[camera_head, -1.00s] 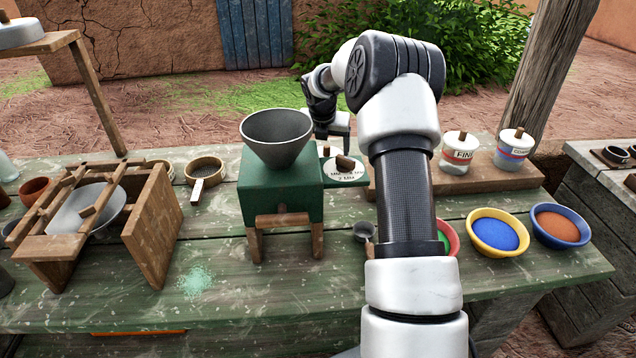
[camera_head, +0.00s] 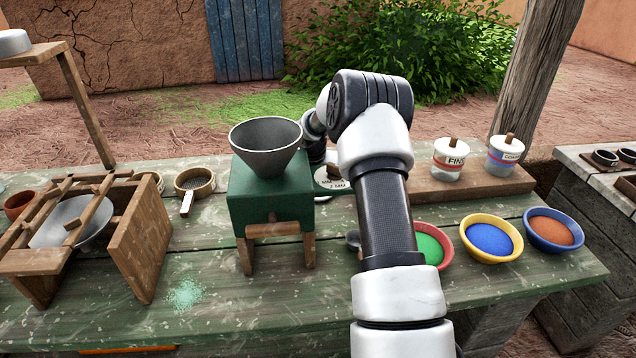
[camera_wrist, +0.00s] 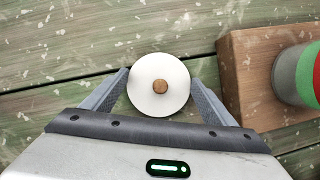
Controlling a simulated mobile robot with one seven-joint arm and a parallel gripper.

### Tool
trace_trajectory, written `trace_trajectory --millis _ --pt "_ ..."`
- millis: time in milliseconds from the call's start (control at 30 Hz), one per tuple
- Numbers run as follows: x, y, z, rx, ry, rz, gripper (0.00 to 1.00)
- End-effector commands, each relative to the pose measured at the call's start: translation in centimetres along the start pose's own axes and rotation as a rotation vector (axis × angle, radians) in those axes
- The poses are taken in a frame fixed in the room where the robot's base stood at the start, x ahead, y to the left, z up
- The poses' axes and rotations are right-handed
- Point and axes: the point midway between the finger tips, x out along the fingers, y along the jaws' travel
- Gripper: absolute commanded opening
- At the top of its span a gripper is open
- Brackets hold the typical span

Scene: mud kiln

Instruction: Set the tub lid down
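The tub lid (camera_wrist: 145,97) is a round white disc with a brown cork-like knob in its middle, seen from above in the wrist view. My gripper (camera_wrist: 160,76) has one finger on each side of it, and both fingertips are against its rim. Green planks lie beneath; I cannot tell whether the lid touches them.
A wooden board (camera_wrist: 247,80) carries a tub with red and green bands (camera_wrist: 306,80) to the right. In the head view, two lidded tubs (camera_head: 447,170) (camera_head: 501,163) stand on it. Powder bowls (camera_head: 490,240) sit in front.

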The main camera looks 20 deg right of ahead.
Motion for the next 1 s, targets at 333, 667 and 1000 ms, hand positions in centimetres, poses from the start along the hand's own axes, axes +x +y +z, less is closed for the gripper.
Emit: trace_trajectory --millis 333,667,1000 --pt "0.0 0.0 0.0 0.000 0.000 0.000 0.98" --pt "-3.6 -0.1 0.3 0.000 -0.003 0.000 0.98" --pt "-10.4 0.0 0.2 -0.001 -0.002 0.000 0.98"
